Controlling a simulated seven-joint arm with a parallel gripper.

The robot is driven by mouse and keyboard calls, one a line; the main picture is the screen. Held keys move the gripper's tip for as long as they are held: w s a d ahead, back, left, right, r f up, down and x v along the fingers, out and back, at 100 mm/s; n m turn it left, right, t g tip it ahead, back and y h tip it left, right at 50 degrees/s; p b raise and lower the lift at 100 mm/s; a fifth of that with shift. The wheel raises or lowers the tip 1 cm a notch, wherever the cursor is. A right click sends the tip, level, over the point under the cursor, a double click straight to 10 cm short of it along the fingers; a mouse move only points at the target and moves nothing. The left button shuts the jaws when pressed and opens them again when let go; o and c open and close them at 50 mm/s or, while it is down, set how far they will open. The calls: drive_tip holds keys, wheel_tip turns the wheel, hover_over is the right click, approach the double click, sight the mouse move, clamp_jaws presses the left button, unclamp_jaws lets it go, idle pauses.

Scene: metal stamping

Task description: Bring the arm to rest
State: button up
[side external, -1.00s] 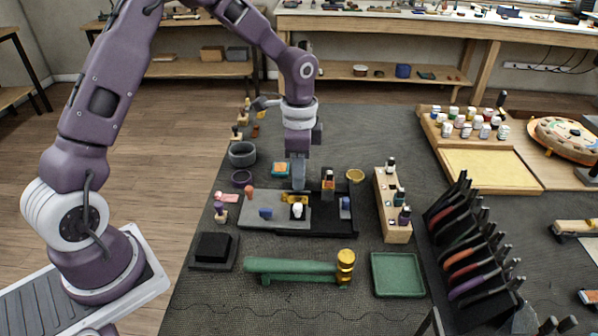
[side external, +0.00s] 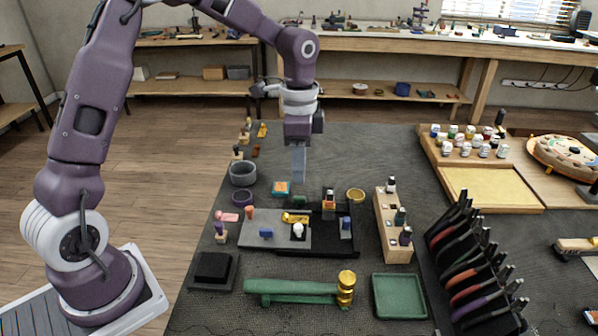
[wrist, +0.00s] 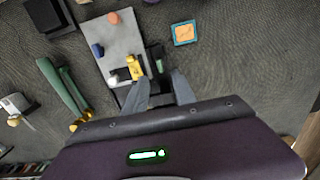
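My gripper (side external: 298,180) hangs pointing down above the mat, higher than the grey plate (side external: 262,226) and the black tray (side external: 332,242). In the wrist view its two fingers (wrist: 160,78) are apart with nothing between them. On or beside the plate are a yellow piece (side external: 294,217), a white-topped piece (side external: 297,231), a blue piece (side external: 266,233) and an orange piece (side external: 249,212). A blue piece (side external: 346,226) and an orange-and-black piece (side external: 329,203) stand at the tray. My gripper touches none of them.
A wooden bottle rack (side external: 393,226), a row of pliers (side external: 470,265), a green hammer-like tool (side external: 292,288) and a green tray (side external: 400,296) surround the work. Grey and purple bowls (side external: 243,173) stand at the left. The dark mat behind my gripper is clear.

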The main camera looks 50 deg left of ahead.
drive_tip(key=s+d+r+n+t+y, duration=0.1)
drive_tip(key=s+r+n+t, duration=0.15)
drive_tip(key=s+r, duration=0.4)
drive_tip(key=s+d+r+n+t, duration=0.1)
drive_tip(key=s+r+n, duration=0.2)
drive_tip(key=s+r, duration=0.35)
drive_tip(key=s+d+f+n+t+h, duration=0.1)
drive_tip(key=s+n+t, duration=0.1)
drive_tip(key=s, duration=1)
drive_tip(key=shift+s+d+f+n, duration=0.2)
drive_tip(key=shift+s+n, duration=0.15)
drive_tip(key=shift+n, duration=0.5)
